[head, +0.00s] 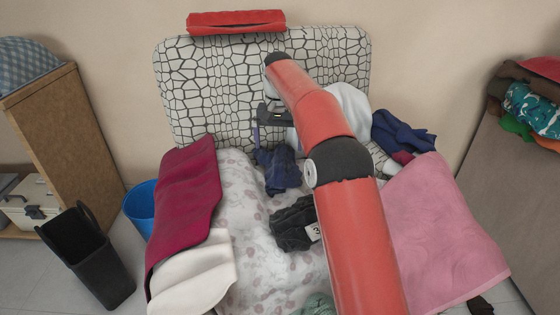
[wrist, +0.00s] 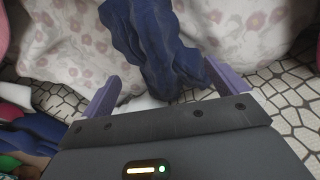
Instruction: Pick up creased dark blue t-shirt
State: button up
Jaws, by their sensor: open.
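A creased dark blue cloth (head: 278,170), which looks like the t-shirt, lies crumpled on the flowered cover near the chair's patterned back. It also shows in the wrist view (wrist: 155,40), at the top middle. My gripper (head: 275,142) is just above and behind it, pointing down. In the wrist view my gripper (wrist: 160,75) is open, with one purple finger on each side of the cloth. The near end of the cloth reaches between the fingers; I cannot tell whether they touch it. A second dark blue cloth (head: 402,132) lies to the right.
A black garment (head: 294,224) with a white tag lies in front of the blue cloth. A crimson cloth (head: 185,190) drapes at left, a pink towel (head: 435,235) at right. The patterned backrest (head: 205,85) rises behind my gripper. A blue bin (head: 140,208) stands at left.

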aim_at(280, 155)
jog(key=shift+w+a+f, duration=0.1)
jog(key=shift+w+f, duration=0.15)
jog(key=shift+f, duration=0.15)
jog(key=f, duration=0.2)
jog(key=f+b, duration=0.1)
jog(key=f, duration=0.2)
jog(key=f+b, duration=0.1)
jog(key=f, duration=0.1)
jog(key=shift+d+f, duration=0.25)
jog(key=shift+d, duration=0.1)
jog(key=c, duration=1.1)
jog(key=shift+r, duration=0.1)
jog(key=shift+c, duration=0.2)
